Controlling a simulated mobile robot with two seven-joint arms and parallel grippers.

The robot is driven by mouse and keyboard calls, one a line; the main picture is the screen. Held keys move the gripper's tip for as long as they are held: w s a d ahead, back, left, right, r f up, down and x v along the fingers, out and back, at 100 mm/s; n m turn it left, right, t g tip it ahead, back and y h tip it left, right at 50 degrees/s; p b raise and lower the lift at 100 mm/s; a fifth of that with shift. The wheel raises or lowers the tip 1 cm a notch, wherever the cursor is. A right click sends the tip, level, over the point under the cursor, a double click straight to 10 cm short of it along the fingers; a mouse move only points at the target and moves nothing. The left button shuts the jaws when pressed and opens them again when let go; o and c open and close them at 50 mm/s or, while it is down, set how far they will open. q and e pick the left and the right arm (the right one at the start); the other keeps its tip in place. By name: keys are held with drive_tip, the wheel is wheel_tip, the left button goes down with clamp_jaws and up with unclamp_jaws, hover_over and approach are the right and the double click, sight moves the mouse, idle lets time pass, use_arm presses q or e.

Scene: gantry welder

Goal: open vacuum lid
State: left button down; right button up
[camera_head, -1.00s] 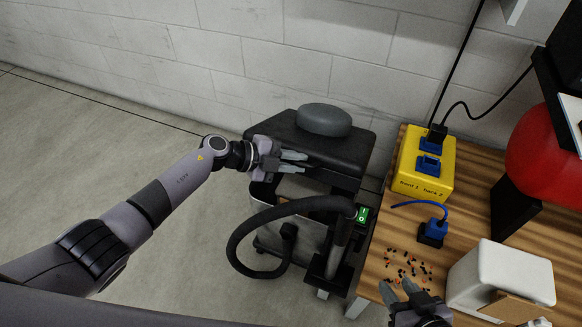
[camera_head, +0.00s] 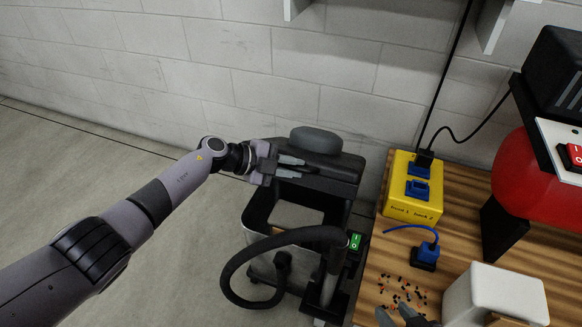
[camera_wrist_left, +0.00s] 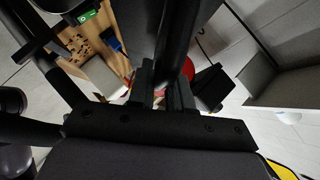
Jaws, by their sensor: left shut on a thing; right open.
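The vacuum's black lid (camera_head: 335,168) is tilted up and back toward the wall, with a grey rounded knob (camera_head: 316,140) on top. The vacuum's open bin (camera_head: 285,216) shows below it, with a light panel inside. My left gripper (camera_head: 290,167) is shut on the front edge of the lid; the lid edge also fills the lower part of the left wrist view (camera_wrist_left: 165,128). My right gripper (camera_head: 396,317) is open at the bottom edge of the head view, above the wooden table, mostly cut off.
A black hose (camera_head: 240,268) loops in front of the vacuum near a green switch (camera_head: 355,241). The wooden table (camera_head: 375,285) at right holds a yellow power box (camera_head: 413,190), a blue plug (camera_head: 426,253), scattered small bits and a white box (camera_head: 495,292). Floor at left is clear.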

use_arm(q)
drive_tip(key=c, duration=1.2)
unclamp_jaws()
drive_tip(key=shift+a, duration=0.1)
drive_tip(key=shift+o, duration=0.2)
drive_tip(key=p+v, duration=0.2)
drive_tip(key=v, duration=0.4)
drive_tip(key=shift+w+p, duration=0.1)
drive_tip(key=shift+p, duration=0.2)
drive_tip(key=shift+s+a+r, duration=0.2)
drive_tip(key=shift+a, duration=0.3)
